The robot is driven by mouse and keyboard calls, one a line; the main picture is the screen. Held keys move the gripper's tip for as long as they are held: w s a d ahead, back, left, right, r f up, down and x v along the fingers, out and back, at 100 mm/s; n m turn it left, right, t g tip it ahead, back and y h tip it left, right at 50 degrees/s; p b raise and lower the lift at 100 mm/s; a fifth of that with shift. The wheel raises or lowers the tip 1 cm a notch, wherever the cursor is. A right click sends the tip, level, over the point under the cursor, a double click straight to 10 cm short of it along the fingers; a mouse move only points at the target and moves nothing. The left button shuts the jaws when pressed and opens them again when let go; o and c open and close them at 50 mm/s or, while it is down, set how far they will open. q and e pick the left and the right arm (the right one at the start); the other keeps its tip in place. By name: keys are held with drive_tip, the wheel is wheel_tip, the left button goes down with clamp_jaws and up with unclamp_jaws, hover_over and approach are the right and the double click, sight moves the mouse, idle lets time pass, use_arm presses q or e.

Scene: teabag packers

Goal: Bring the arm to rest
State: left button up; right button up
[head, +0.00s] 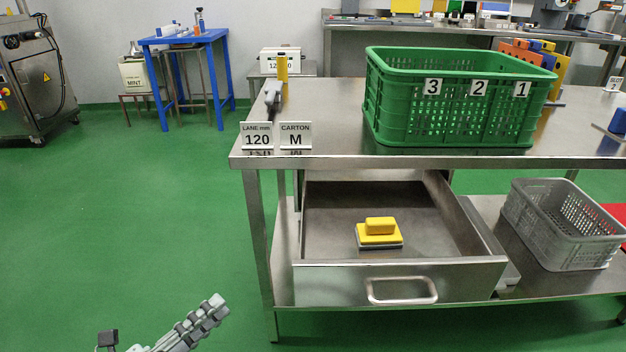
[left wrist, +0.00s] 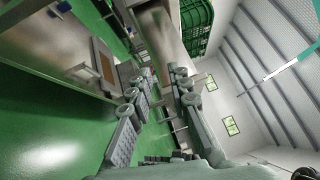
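My left gripper (head: 212,308) shows at the bottom left of the head view, low over the green floor and to the left of the steel table. Only part of its grey jointed fingers is in that view. In the left wrist view the two fingers of the left gripper (left wrist: 161,75) stand apart with nothing between them. It touches nothing that I can see. My right gripper is in neither view.
The steel table (head: 330,110) carries a green crate (head: 455,120) numbered 3, 2, 1. Below, an open drawer (head: 330,235) holds a yellow-handled block (head: 380,232), beside a grey basket (head: 560,235). A blue table (head: 185,40) stands farther back. Floor (head: 120,220) left of the table is clear.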

use_arm(q)
drive_tip(key=w+a+f+n+g+y+p, duration=0.1)
drive_tip(key=w+a+f+n+y, duration=0.3)
drive_tip(key=a+f+n+y, duration=1)
drive_tip(key=s+d+f+n+g, duration=0.1)
drive_tip(key=s+f+n+g, duration=0.3)
drive_tip(key=s+n+g, duration=0.1)
drive_tip(key=s+d+f+n+g+p, duration=0.1)
drive_tip(key=s+f+n+g, duration=0.4)
drive_tip(key=s, duration=0.5)
drive_tip(key=shift+s+d+f+n+g, duration=0.2)
drive_tip(key=shift+d+n+g, duration=0.1)
drive_tip(key=shift+d+n, duration=0.65)
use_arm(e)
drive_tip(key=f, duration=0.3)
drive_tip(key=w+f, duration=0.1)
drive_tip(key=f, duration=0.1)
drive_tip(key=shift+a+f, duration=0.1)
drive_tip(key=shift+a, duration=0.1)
use_arm(q)
drive_tip(key=shift+a, duration=0.1)
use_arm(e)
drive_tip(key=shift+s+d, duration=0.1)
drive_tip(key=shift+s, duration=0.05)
